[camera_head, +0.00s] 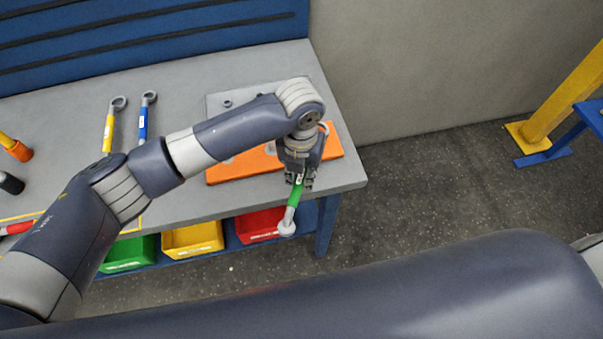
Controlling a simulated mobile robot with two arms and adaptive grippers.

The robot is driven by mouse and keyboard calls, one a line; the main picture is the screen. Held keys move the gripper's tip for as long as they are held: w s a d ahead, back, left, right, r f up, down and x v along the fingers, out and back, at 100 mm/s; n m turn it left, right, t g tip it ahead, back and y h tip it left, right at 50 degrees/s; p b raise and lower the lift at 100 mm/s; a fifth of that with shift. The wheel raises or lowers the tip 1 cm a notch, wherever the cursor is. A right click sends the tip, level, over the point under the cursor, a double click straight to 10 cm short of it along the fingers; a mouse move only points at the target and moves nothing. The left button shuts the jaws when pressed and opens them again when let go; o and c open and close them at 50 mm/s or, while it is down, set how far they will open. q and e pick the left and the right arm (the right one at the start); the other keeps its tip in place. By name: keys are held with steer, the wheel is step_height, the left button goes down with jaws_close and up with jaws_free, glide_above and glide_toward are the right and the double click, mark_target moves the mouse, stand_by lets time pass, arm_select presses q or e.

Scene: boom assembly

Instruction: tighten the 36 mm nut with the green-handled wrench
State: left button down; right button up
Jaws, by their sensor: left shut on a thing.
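My left gripper (299,181) is shut on the green-handled wrench (294,197) at the right end of the workbench. The wrench hangs down past the bench's front edge, its grey ring end (287,229) lowest in the picture. An orange plate (332,149) lies on the bench under and around my left wrist, in front of a grey plate (216,101) with a small nut-like part (227,104) on it. My left arm hides much of both plates. I cannot tell which nut is the 36 mm one. My right gripper is out of view.
Yellow (108,130) and blue (143,121) wrenches lie on the bench (60,112). A red-handled tool (18,228) is at the left. Green (130,254), yellow (193,238) and red (258,226) bins sit below. A yellow post (565,92) stands right. The floor between is clear.

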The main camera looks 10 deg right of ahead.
arm_select(q)
steer(key=shift+f+b, duration=0.75)
steer(key=shift+f, duration=0.7)
steer(key=shift+a, duration=0.1)
steer(key=shift+w+a+m, duration=0.25)
steer(key=shift+a+m, duration=0.05)
steer(key=shift+m, duration=0.1)
stand_by(0.5)
steer(key=shift+w+a, duration=0.15)
steer(key=shift+a, duration=0.05)
steer(key=shift+w+a+m, duration=0.1)
steer(key=shift+a+m, duration=0.1)
steer(key=shift+m, duration=0.1)
steer(key=shift+w+a+m, duration=0.25)
steer(key=shift+a+m, duration=0.15)
